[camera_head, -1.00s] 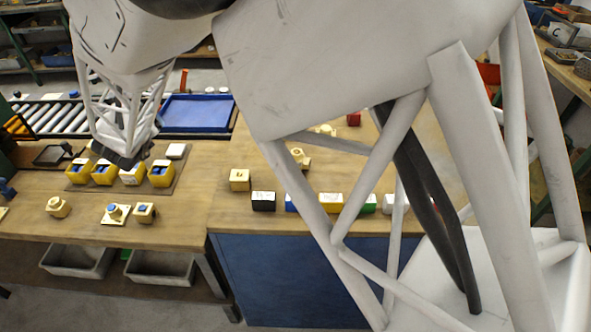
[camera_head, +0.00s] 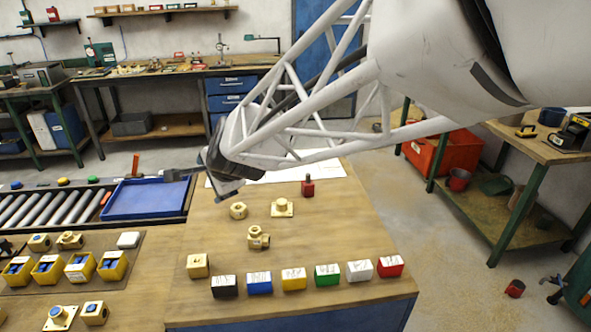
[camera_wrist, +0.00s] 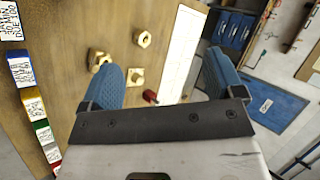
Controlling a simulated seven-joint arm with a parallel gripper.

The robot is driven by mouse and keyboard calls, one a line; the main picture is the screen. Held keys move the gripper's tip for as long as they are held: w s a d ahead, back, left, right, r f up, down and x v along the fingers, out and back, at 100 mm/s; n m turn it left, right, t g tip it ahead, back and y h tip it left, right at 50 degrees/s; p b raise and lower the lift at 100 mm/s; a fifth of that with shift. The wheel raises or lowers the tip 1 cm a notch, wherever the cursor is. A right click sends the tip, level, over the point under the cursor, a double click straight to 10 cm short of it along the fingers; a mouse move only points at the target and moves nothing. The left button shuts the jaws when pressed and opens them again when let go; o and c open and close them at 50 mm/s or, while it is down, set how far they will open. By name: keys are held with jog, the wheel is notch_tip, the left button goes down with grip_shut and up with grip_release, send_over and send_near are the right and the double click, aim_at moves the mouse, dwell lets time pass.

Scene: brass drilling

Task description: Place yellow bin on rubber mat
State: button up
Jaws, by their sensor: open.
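A yellow box (camera_head: 293,278) with a white, handwritten-looking top stands in a row of coloured boxes along the front of the table. It also shows at the left of the wrist view (camera_wrist: 33,104). A flat brown-grey mat (camera_head: 135,260) lies on the bench at left; it may be the rubber mat. Several open yellow bins with blue inside stand on it, the rightmost one (camera_head: 112,265) near its right edge. Which yellow object the task means I cannot tell. My gripper (camera_head: 200,184) is open and empty above the table's back left, its blue fingers (camera_wrist: 165,80) spread apart.
The row holds black, blue, green, white and red boxes too. A blue tray (camera_head: 146,199) and roller conveyor (camera_head: 50,208) lie at left.

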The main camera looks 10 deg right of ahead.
jog(key=s+d+f+n+g+h, duration=0.1)
jog(key=s+d+n+g+h, duration=0.4)
jog(key=s+d, duration=2.1)
jog(key=d+n, duration=0.1)
jog(key=n, duration=0.5)
jog(key=shift+d+f, duration=0.25)
jog(key=shift+f, duration=0.15)
